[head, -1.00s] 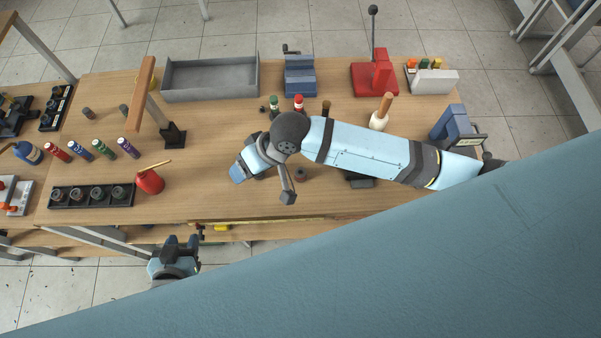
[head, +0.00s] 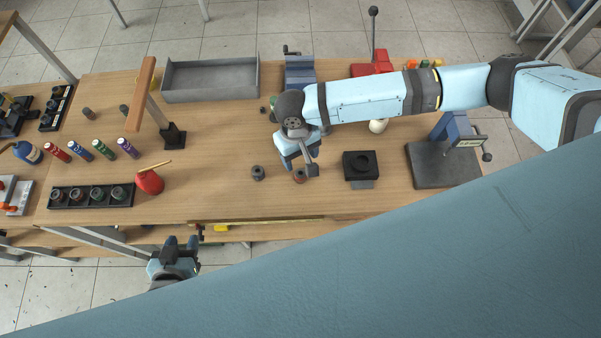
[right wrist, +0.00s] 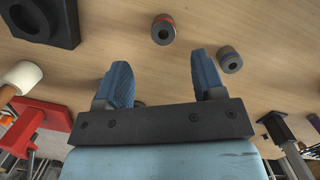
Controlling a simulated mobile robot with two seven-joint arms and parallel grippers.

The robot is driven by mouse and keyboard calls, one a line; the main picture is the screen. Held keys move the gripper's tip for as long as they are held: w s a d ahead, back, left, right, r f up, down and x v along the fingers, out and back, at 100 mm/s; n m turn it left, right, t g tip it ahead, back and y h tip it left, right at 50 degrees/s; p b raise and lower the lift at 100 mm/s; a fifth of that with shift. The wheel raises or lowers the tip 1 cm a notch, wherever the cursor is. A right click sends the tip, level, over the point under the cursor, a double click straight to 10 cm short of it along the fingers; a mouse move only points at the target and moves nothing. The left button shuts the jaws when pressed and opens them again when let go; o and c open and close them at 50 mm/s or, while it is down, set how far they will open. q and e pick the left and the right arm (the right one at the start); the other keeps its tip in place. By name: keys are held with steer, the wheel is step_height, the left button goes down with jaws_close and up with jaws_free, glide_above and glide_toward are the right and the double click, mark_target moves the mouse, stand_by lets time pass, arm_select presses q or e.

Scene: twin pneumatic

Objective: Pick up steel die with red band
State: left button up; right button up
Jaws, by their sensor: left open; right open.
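A small steel die with a red band (head: 300,175) stands on the bench just in front of my right gripper. In the right wrist view the red-banded die (right wrist: 163,29) is beyond the fingertips, apart from them. A second, greyer die (head: 258,173) stands to its left; it also shows in the right wrist view (right wrist: 230,61), just beyond the right-hand finger. My right gripper (head: 297,160), seen between its fingers in the wrist view (right wrist: 163,80), is open and empty above the bench. My left gripper (head: 181,243) is open and empty, off the bench's front edge.
A black block with a round hole (head: 362,164) stands right of the dies. A grey tray (head: 210,82) is behind. The bench between post and dies is clear.

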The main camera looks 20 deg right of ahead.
mark_target(300, 175)
steer(key=shift+s+a+f+p, duration=0.1)
steer(key=shift+s+f+p, duration=0.1)
steer(key=shift+f, duration=0.95)
steer(key=shift+s+d+f+p, duration=0.1)
steer(key=shift+s+f+p, duration=0.1)
steer(key=shift+f, duration=1)
steer(key=shift+s+a+f+p, duration=0.1)
steer(key=shift+s+f+p, duration=0.1)
steer(key=shift+f, duration=0.95)
steer(key=c, duration=1.1)
steer(key=shift+r, duration=0.1)
